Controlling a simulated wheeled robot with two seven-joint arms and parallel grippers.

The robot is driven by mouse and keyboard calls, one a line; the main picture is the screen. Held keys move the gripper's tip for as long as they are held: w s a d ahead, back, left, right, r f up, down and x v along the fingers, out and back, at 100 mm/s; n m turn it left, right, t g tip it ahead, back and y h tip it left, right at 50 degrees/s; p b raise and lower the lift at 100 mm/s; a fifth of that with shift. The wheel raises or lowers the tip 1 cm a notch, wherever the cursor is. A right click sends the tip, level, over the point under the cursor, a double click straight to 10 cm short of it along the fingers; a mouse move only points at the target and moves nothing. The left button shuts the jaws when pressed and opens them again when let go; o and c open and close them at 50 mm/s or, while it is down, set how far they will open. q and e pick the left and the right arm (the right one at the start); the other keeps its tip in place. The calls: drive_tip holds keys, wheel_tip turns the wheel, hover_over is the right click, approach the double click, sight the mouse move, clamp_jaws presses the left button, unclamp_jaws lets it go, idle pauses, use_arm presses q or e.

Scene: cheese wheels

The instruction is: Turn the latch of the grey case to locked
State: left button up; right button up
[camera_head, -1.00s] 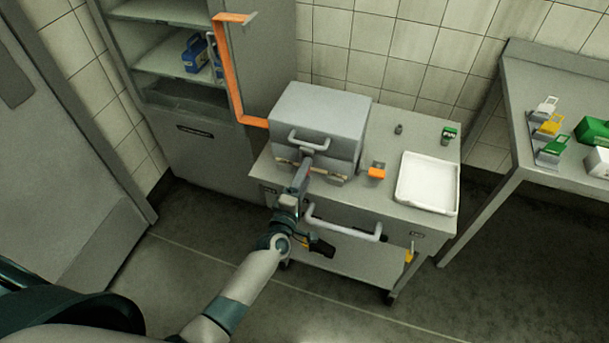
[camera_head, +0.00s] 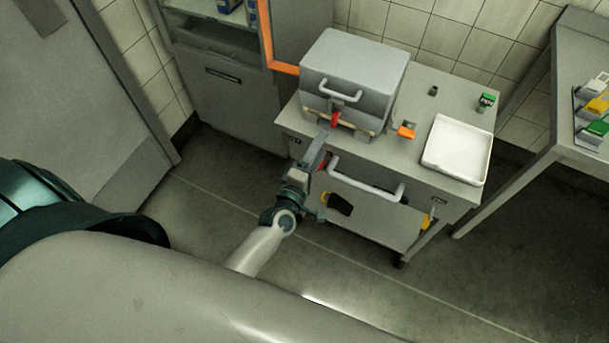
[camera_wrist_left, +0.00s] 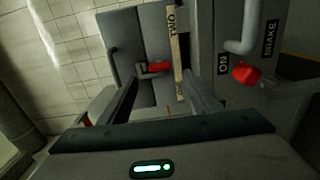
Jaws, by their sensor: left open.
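The grey case (camera_head: 355,72) stands on the cart top with its lid closed and a handle on the front. Its red latch (camera_head: 335,119) is on the front face, standing roughly upright, across the pale label strip. In the left wrist view the latch (camera_wrist_left: 157,67) shows between the fingers, further off and apart from them. My left gripper (camera_head: 318,145) is open and empty, in front of and below the latch. It also shows in the left wrist view (camera_wrist_left: 163,100). My right gripper is not in view.
The cart (camera_head: 405,165) has a white front handle (camera_head: 365,182). A white tray (camera_head: 457,150), an orange block (camera_head: 406,131) and a green-topped item (camera_head: 486,101) are on its top. A red knob (camera_wrist_left: 245,73) is near the "ON" label. A side table stands at right.

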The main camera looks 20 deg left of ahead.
use_arm(q)
drive_tip(key=s+b, duration=0.2)
drive_tip(key=s, duration=0.7)
drive_tip(key=shift+s, duration=0.15)
drive_tip(key=shift+a, duration=0.1)
drive_tip(key=s+f+m+g+h+b, duration=0.1)
drive_tip(key=s+f+m+g, duration=0.25)
drive_tip(key=f, duration=0.75)
drive_tip(key=s+d+f+m+g, duration=0.1)
drive_tip(key=s+f+m+g, duration=0.2)
drive_tip(key=f, duration=0.8)
drive_tip(key=s+f+m+g+h+b, duration=0.15)
drive_tip(key=s+f+m, duration=0.3)
drive_tip(key=f, duration=0.65)
drive_tip(key=s+a+f+m+g+y, duration=0.1)
drive_tip(key=s+a+f+m+g, duration=0.1)
drive_tip(key=s+f, duration=0.5)
drive_tip(key=s+a+f+m+g+y, duration=0.1)
drive_tip(key=s+a+f+m+g, duration=0.2)
drive_tip(key=s, duration=1)
drive_tip(key=s+a+f+m+g+y, duration=0.1)
drive_tip(key=s+f+m+g, duration=0.3)
drive_tip(key=s+f, duration=0.6)
drive_tip(key=shift+a+f, duration=0.35)
drive_tip(key=shift+a, duration=0.35)
